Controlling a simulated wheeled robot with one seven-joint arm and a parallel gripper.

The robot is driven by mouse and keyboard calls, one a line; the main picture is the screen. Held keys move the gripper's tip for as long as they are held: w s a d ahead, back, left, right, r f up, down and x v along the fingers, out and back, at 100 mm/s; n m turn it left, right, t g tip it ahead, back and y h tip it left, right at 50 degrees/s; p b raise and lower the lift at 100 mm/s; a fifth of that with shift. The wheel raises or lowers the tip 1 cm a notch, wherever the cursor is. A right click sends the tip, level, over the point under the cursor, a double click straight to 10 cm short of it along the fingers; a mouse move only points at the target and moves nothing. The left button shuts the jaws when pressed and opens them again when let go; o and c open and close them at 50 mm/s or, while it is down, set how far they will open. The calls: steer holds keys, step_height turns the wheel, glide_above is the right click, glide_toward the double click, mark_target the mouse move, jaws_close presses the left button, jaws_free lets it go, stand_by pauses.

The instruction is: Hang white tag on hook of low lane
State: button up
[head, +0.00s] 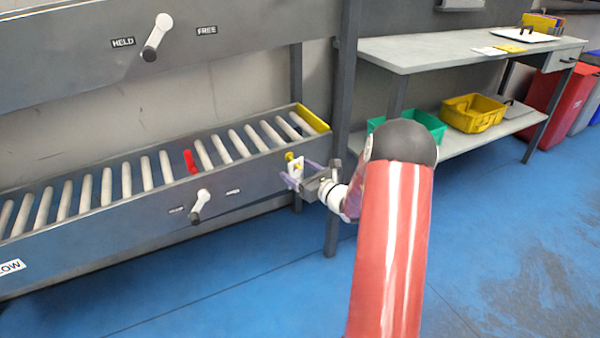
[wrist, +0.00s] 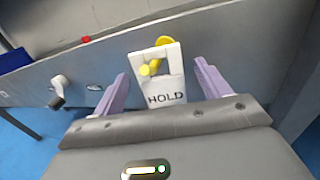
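The white tag (wrist: 166,88), marked HOLD, has a window in its upper part. The yellow hook (wrist: 152,67) passes through this window, and the tag hangs upright on it. In the head view the tag (head: 297,170) and hook (head: 289,157) are on the front side of the low lane (head: 120,222), near its right end. My gripper (wrist: 162,72) is open, with one purple finger on each side of the tag and a gap showing at both sides. In the head view my gripper (head: 298,174) is around the tag.
A white lever (head: 200,205) sits on the low lane, left of the tag. A red roller (head: 190,162) lies among the pale rollers. A dark post (head: 340,130) stands close to my gripper's right. A bench (head: 440,55) with green and yellow bins (head: 473,113) stands farther right.

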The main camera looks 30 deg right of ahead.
steer(key=v, duration=0.8)
steer(key=s+a+r+n+g+y, duration=0.2)
steer(key=s+a+r+n+g, duration=0.15)
steer(key=a+n, duration=0.35)
steer(key=s+a+r+n+g+y, duration=0.25)
steer(key=s+a+n+g, duration=0.2)
steer(key=a, duration=0.45)
steer(key=s+a+r+n+g+y, duration=0.1)
steer(key=s+a+r+n+g, duration=0.25)
steer(key=a+n, duration=0.35)
steer(key=s+a+n+g+h, duration=0.3)
steer(key=s+n+h, duration=0.25)
steer(key=s, duration=0.55)
steer(key=s+d+r+n+t+h+p, duration=0.1)
steer(key=s+d+r+n+t+h, duration=0.1)
steer(key=s+d+r+n+h, duration=0.2)
steer(key=s+d+n+h, duration=0.1)
steer(key=s+n, duration=0.2)
steer(key=n, duration=0.1)
steer(key=shift+n+t, duration=0.3)
steer(key=shift+t, duration=0.05)
